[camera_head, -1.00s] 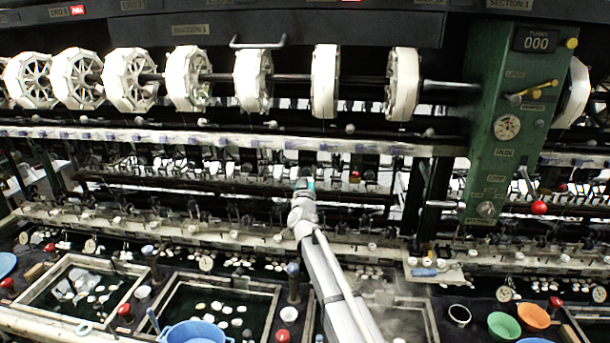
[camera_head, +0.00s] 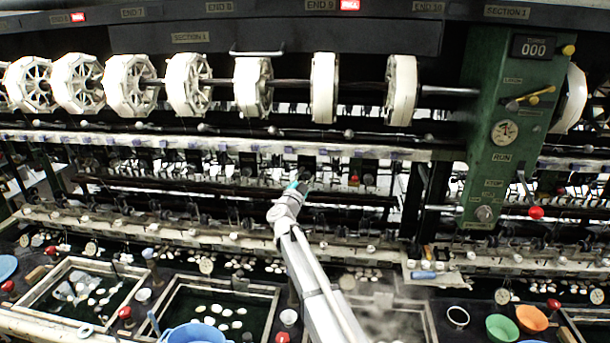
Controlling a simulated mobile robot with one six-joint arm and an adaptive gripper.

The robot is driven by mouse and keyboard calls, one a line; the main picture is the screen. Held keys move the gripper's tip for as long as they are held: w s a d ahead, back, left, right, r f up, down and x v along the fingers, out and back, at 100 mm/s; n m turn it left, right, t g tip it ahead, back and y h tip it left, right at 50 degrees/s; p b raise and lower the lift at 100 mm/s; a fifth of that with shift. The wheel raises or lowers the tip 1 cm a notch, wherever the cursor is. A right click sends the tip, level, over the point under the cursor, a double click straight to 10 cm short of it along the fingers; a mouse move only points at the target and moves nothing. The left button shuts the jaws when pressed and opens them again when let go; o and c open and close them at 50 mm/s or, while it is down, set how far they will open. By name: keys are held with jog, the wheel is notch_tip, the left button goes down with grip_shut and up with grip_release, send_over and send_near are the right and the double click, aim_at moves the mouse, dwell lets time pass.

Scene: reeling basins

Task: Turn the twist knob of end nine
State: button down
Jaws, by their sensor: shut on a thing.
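My gripper (camera_head: 301,186) is at the end of my arm, which reaches up from the bottom middle to the row of small dark fittings under the white reels. Its fingers are tiny here and lie against a small dark fitting. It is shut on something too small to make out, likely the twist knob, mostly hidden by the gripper. The END 9 label (camera_head: 321,5) is on the top beam above, with a lit red tag (camera_head: 349,5) beside it.
Water basins (camera_head: 215,289) with pale cocoons lie below. A blue bowl (camera_head: 195,333) stands at the front. A green post (camera_head: 508,130) with a dial and levers stands at right. White reels (camera_head: 325,88) hang above my gripper.

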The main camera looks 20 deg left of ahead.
jog(key=shift+m+h, duration=0.3)
jog(key=shift+m, duration=0.5)
jog(key=shift+c, duration=1.4)
grip_release()
